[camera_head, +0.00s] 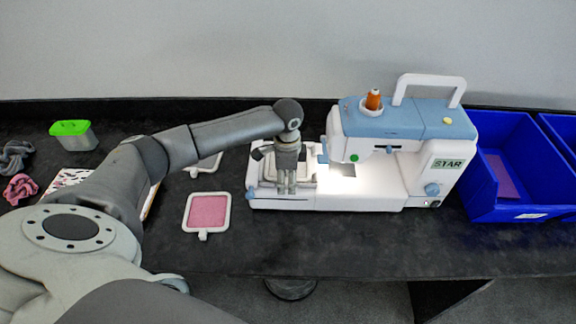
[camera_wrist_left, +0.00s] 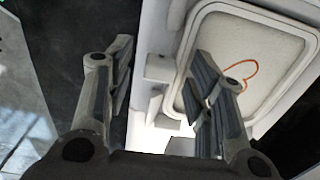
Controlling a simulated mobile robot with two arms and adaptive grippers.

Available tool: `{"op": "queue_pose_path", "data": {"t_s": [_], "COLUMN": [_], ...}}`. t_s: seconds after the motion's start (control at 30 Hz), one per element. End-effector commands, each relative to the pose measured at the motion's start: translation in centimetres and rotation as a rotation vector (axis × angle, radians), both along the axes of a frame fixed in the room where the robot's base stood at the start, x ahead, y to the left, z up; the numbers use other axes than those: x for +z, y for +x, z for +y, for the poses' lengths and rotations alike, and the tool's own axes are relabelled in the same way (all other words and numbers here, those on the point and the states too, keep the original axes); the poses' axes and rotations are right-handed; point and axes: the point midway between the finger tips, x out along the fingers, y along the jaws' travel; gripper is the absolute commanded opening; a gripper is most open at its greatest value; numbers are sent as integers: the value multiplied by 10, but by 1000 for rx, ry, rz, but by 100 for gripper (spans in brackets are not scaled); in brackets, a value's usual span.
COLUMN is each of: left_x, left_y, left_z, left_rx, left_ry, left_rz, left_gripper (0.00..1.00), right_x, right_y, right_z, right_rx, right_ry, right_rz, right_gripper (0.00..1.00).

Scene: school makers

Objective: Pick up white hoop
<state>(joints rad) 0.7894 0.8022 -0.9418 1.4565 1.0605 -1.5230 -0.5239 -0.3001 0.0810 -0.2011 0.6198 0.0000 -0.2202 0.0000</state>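A white hoop (camera_wrist_left: 292,27) holding white fabric with an orange-red heart outline fills the upper right of the left wrist view. In the head view, this hoop (camera_head: 305,166) lies on the sewing machine's (camera_head: 400,150) white bed, partly hidden by my gripper. My left gripper (camera_head: 286,190) points down over the machine's left end, at the hoop's near left side. In the left wrist view its fingers (camera_wrist_left: 160,95) are spread apart with nothing held between them. The right finger overlaps the hoop in the picture; contact cannot be told. My right gripper is not in view.
A hoop with pink fabric (camera_head: 207,212) lies left of the machine. Another pale hoop (camera_head: 209,163) is partly behind my arm. A green-lidded container (camera_head: 74,135) stands at the back left. Blue bins (camera_head: 515,170) stand right. The black table's (camera_head: 330,232) front strip is clear.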

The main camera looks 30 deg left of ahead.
Motion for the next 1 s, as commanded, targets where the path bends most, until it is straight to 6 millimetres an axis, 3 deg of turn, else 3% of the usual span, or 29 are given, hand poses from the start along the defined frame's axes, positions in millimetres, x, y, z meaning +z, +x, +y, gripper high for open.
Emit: {"op": "queue_pose_path", "data": {"t_s": [0.03, 0.33, 0.73, 0.9, 1.0], "left_x": [0, 1, 7, 28, 41], "left_y": [0, 0, 1, 2, -8], "left_z": [0, 0, 0, 0, -2], "left_rx": [0, 0, -1, -1, -2], "left_ry": [0, 0, 0, 0, -1], "left_rz": [0, 0, -2, -5, -3], "left_gripper": [39, 1, 1, 1, 1], "right_x": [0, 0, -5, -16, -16], "right_y": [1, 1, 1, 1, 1], "right_z": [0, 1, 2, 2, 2], "right_rx": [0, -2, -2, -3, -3], "right_ry": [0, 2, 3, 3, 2], "right_rz": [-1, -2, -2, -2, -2], "right_gripper": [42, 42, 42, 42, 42]}}
